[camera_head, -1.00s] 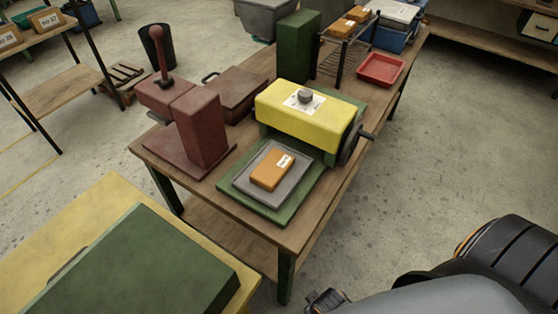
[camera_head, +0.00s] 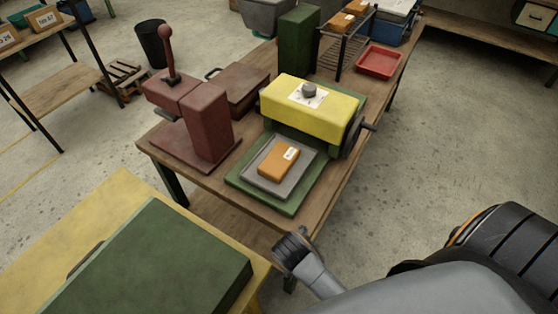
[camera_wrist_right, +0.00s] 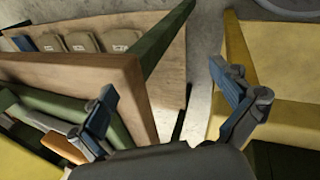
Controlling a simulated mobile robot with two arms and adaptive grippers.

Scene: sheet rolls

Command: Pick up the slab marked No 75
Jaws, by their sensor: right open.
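An orange-brown slab (camera_head: 280,160) with a small white label lies on a grey tray (camera_head: 255,180) in front of the yellow roller machine (camera_head: 312,108). Its label is too small to read. Part of an orange slab (camera_wrist_right: 62,147) also shows at the lower left of the right wrist view, beyond one finger. My right gripper (camera_wrist_right: 162,78) is open, with nothing between its fingers, near the table's edge. In the head view my right arm reaches in low, in front of the table's near corner, apart from the slab. My left gripper is out of view.
A dark red press (camera_head: 210,125) stands left of the roller on the wooden table (camera_head: 335,200). A red tray (camera_head: 380,62) and a rack with orange slabs (camera_head: 342,20) are behind. A yellow-topped bench (camera_head: 110,200) stands nearby.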

